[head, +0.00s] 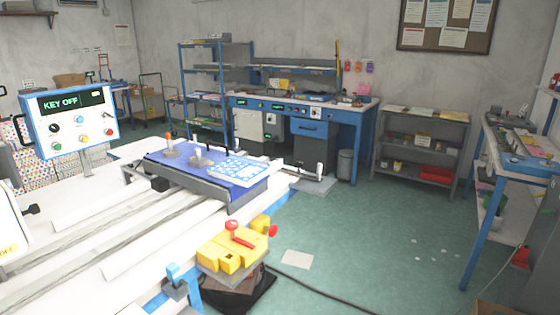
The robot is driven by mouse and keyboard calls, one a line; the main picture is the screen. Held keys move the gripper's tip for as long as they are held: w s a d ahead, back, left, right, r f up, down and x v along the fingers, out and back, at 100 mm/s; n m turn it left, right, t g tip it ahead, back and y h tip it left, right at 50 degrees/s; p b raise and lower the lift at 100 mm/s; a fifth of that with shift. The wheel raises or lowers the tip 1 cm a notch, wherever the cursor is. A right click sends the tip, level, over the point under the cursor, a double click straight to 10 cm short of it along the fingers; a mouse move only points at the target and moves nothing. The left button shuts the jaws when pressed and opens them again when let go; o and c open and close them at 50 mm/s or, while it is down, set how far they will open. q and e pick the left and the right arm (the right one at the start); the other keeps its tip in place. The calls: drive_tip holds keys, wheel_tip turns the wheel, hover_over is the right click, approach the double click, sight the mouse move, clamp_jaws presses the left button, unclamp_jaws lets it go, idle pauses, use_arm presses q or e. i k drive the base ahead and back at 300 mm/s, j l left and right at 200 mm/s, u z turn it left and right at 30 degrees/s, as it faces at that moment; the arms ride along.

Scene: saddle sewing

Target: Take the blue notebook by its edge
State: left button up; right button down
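I cannot make out for certain which thing is the blue notebook. A blue flat item (528,163) also shows on the side table at the right, too small to identify. Neither of my grippers is in view.
A control box reading KEY OFF (70,118) stands at the left. A yellow block with red handles (232,250) sits at the bench's front end. A blue workbench (345,115) and a grey shelf (425,140) stand at the back. The green floor (390,225) is mostly clear; a cable crosses it.

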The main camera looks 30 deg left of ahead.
sight(243, 173)
drive_tip(key=i+u, duration=0.15)
drive_tip(key=i, duration=0.3)
drive_tip(key=i+l+u, duration=0.2)
drive_tip(key=i, duration=0.25)
drive_tip(key=i+l+u, duration=0.15)
drive_tip(key=i, duration=0.3)
